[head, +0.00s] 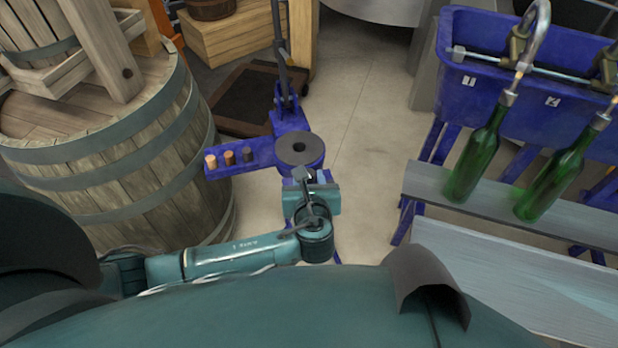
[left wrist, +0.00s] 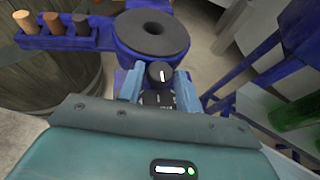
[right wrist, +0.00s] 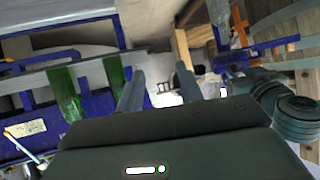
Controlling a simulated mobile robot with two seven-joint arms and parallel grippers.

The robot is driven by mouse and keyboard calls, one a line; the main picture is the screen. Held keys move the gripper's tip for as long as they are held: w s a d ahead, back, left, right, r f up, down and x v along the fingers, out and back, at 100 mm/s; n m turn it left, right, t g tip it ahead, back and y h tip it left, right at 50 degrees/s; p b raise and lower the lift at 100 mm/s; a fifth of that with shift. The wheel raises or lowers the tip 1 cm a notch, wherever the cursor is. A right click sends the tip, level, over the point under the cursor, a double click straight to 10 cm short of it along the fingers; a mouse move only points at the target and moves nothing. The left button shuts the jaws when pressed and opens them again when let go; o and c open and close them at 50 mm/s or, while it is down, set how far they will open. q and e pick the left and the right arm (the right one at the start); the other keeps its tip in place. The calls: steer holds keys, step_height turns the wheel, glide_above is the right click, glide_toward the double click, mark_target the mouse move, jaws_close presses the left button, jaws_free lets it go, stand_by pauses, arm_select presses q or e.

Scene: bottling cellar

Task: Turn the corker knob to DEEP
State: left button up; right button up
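The corker knob (left wrist: 160,72) is a small round black knob with a white pointer line, which points almost straight up in the left wrist view. A dark plate (left wrist: 158,98) with small pale marks lies just below it; I cannot read the marks. My left gripper (left wrist: 160,80) has one finger on each side of the knob, very close to it; I cannot tell whether they touch it. In the head view my left gripper (head: 305,180) is at the front of the blue corker (head: 288,120) and mostly hides the knob. My right gripper (right wrist: 160,82) is open and empty.
The corker's round dark ring (head: 300,149) and a blue rack of several corks (head: 228,158) are just beyond the gripper. A barrel (head: 120,150) stands left. Green bottles (head: 478,155) stand on a grey shelf (head: 470,198) at right. Floor between is clear.

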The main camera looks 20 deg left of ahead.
arm_select(q)
steer(key=c, duration=0.6)
steer(key=shift+o, duration=0.2)
